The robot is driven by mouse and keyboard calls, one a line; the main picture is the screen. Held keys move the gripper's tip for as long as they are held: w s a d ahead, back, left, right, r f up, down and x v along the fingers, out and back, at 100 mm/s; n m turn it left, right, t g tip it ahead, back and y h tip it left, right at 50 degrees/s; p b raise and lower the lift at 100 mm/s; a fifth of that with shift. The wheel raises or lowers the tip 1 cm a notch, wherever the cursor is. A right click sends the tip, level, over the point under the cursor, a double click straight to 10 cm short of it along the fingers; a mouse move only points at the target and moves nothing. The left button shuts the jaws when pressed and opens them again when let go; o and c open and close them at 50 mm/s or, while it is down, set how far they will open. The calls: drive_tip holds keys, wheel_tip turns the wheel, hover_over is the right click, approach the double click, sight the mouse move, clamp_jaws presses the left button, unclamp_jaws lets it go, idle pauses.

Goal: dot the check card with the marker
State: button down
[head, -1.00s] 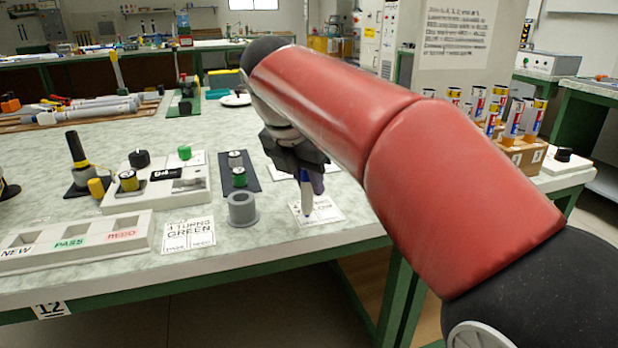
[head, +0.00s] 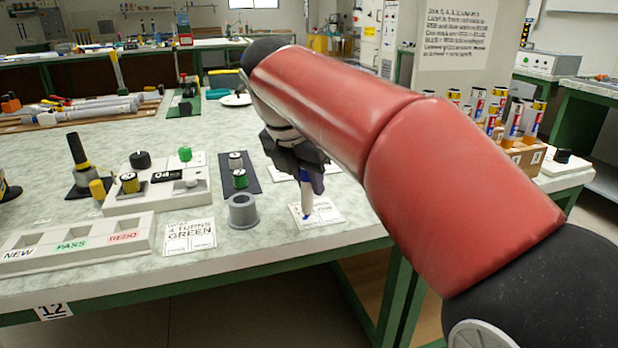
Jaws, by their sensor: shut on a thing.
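My gripper (head: 303,172) is shut on the marker (head: 307,196), a blue and whitish pen held upright with its tip down. The check card (head: 326,214) is a white printed card lying flat near the front edge of the table. The marker's tip is at the left part of the card. I cannot tell whether the tip touches the card or is just above it. Some blue shows at the tip, but a separate dot cannot be made out. My red arm hides the table to the right.
A grey ring-shaped cup (head: 243,211) stands just left of the card. Further left are a printed card (head: 190,237), a tray marked NEW, PASS and REDO (head: 88,255), and a white device with knobs (head: 150,199). A dark mat (head: 250,180) holds small cylinders.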

drive_tip(key=shift+r+p, duration=2.25)
drive_tip(key=shift+r, duration=1.35)
